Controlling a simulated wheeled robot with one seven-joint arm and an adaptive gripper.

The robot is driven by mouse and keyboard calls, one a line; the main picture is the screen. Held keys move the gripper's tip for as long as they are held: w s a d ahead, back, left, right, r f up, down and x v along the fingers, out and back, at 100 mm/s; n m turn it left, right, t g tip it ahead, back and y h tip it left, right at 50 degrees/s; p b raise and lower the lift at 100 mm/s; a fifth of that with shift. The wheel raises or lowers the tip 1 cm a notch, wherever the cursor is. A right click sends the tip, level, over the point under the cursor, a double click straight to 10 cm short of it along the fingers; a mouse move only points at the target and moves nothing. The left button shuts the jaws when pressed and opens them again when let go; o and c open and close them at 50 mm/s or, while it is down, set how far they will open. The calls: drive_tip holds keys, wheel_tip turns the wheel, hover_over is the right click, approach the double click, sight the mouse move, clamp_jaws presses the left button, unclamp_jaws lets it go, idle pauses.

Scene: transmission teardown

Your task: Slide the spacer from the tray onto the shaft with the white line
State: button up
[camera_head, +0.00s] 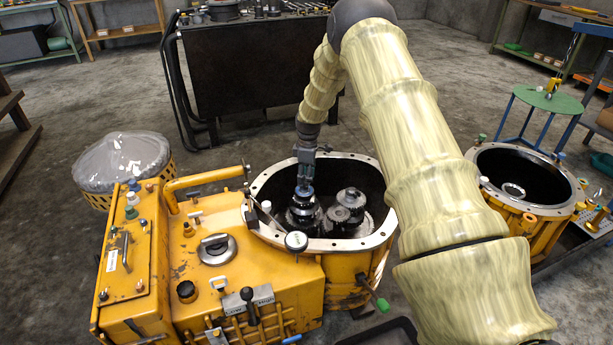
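My gripper (305,183) points down inside the open round end of the yellow transmission housing (352,262). Its fingertips are at the top of a dark stack of gears on a shaft (304,212) on the left of the opening. A small bluish-grey part shows at the fingertips, but I cannot tell whether it is the spacer or part of the gripper. Whether the fingers are open or shut is too small to tell. A second geared shaft (350,202) stands to the right. No white line is discernible on either shaft. I cannot pick out the spacer or its tray for certain.
A metal rim (383,232) surrounds the shafts closely. A yellow handle (205,177) and levers stand on the housing's left. A second open yellow casing (520,188) is at right. A dark cart (250,65) with loose parts on top stands behind. My arm hides the area between.

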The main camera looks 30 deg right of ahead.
drive_tip(key=shift+f, duration=1.15)
drive_tip(key=o, duration=1.8)
drive_tip(key=shift+r+p, duration=2.7)
drive_tip(key=shift+r, duration=1.35)
